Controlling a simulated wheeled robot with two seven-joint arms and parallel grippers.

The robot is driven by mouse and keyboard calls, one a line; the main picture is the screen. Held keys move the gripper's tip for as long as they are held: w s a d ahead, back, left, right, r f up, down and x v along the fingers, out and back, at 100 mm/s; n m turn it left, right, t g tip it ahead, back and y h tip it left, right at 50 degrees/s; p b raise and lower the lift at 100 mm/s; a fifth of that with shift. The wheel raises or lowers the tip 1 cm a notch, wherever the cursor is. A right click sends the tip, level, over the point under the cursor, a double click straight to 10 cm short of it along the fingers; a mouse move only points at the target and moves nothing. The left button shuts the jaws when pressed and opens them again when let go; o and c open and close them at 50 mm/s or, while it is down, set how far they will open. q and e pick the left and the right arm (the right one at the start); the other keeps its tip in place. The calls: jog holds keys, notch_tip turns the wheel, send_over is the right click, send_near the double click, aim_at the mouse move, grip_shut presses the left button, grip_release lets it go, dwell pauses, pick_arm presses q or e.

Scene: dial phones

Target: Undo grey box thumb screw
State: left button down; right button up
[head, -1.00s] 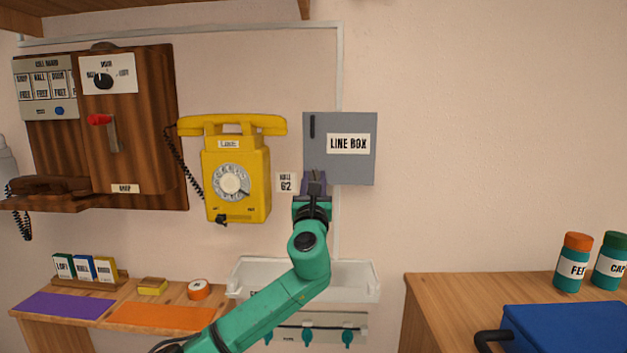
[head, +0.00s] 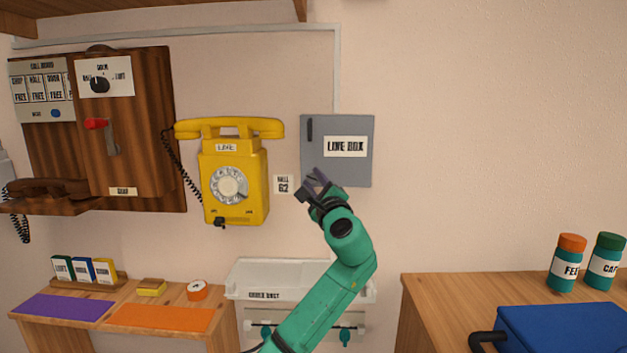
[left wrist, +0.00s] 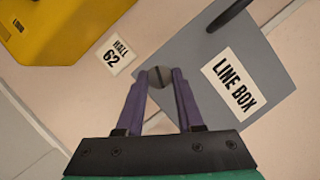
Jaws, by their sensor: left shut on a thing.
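The grey line box (head: 355,125) hangs on the wall, right of the yellow phone, with its door closed. It also shows in the left wrist view (left wrist: 255,55), tilted by the camera's roll. The thumb screw (left wrist: 160,75) is a round grey knob with a dark slot at the box's lower left corner. My left gripper (head: 314,180) is shut on the thumb screw, its two purple fingers on either side of it. In the head view the gripper hides the screw. My right gripper is not in view.
The yellow phone (head: 235,187) and a "HALL 62" label (head: 283,184) are on the wall left of the box. A white tray (head: 320,270) sits below. A wooden counter (head: 440,290) with a blue case (head: 575,325) stands at the right. The wall right of the box is clear.

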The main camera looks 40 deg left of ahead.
pick_arm(q)
jog(key=n, duration=0.2)
jog(key=n+g+p, duration=0.1)
jog(key=n, duration=0.1)
jog(key=n+g+h+p, duration=0.1)
jog(key=n, duration=0.2)
jog(key=shift+r, duration=0.35)
jog(key=n+h+p, duration=0.1)
jog(key=n, duration=0.1)
jog(key=n+g+h+p, duration=0.1)
jog(key=n+p, duration=0.1)
jog(key=n, duration=0.1)
jog(key=shift+r+h, duration=0.2)
jog(key=shift+h, duration=0.2)
jog(key=n+h+p, duration=0.1)
jog(key=n, duration=0.1)
jog(key=n+h+p, duration=0.1)
jog(key=n+p, duration=0.1)
jog(key=n, duration=0.1)
jog(key=shift+s+a+r+t+h+p, duration=0.1)
jog(key=shift+t+h+p, duration=0.2)
jog(key=n+h+p, duration=0.1)
jog(key=n, duration=0.1)
jog(key=n+t+h+p, duration=0.1)
jog(key=shift+s+a+n, duration=0.15)
jog(key=shift+n, duration=0.25)
jog(key=c, duration=0.5)
grip_release()
jog(key=shift+c, duration=0.2)
